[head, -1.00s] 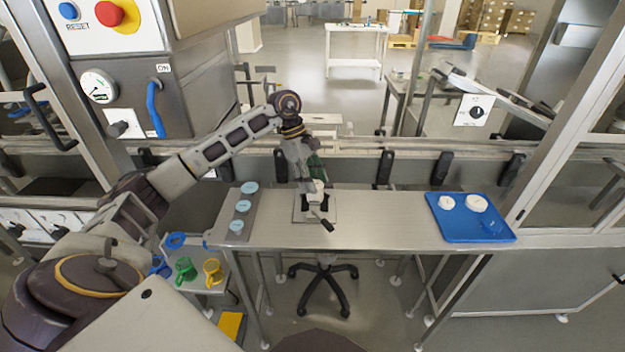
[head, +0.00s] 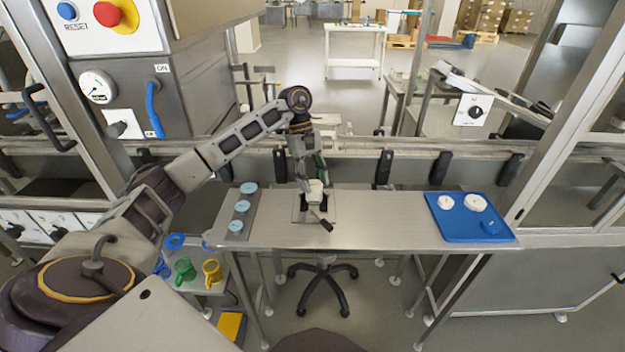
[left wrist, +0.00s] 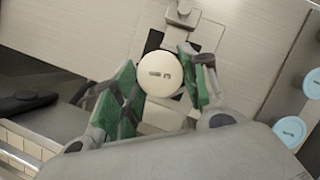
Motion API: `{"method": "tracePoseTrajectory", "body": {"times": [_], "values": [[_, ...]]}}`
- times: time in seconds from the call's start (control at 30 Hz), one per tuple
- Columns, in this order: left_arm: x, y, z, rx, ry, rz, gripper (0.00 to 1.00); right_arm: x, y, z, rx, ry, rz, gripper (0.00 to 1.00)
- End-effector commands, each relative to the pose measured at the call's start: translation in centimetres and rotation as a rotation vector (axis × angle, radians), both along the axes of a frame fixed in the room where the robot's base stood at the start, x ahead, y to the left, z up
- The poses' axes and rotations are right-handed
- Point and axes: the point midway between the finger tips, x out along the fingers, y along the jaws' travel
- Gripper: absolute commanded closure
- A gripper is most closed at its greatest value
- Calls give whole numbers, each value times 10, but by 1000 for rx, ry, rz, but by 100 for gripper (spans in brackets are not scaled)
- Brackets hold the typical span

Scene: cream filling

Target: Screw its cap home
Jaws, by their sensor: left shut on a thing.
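My left gripper (head: 314,178) reaches down over the middle of the steel table. In the left wrist view, its green-padded fingers (left wrist: 160,85) stand on either side of a round white cap (left wrist: 160,73) with small dark print on top, and they are shut on it. In the head view the white cap (head: 316,186) shows just under the fingers, above a holder with a dark-ended handle (head: 326,225) on a square plate (head: 301,212). The jar under the cap is mostly hidden, so I cannot tell how the cap sits on it. My right gripper is not in view.
A blue tray (head: 455,232) at the table's right holds two white round pieces and a blue one. A grey strip (head: 248,211) at the left carries light-blue lids. Green (head: 185,270) and yellow (head: 212,272) funnel-like pieces stand on a low side table. The steel table (head: 385,225) is clear between.

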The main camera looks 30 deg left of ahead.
Motion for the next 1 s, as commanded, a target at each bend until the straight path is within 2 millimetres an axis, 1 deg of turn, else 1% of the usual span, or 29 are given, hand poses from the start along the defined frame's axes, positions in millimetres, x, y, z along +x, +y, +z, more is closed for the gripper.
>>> {"method": "tracePoseTrajectory", "body": {"times": [0.27, 0.73, 0.87, 1.0], "values": [[1, 0, 0, 0, 0, -29, 78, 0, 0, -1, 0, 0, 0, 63], [3, -2, -1, 0, 0, -309, 78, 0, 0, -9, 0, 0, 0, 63], [3, -3, 0, 0, -1, -391, 78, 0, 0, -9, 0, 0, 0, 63], [3, -2, 1, 0, 0, -436, 78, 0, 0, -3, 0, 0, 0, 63]]}}
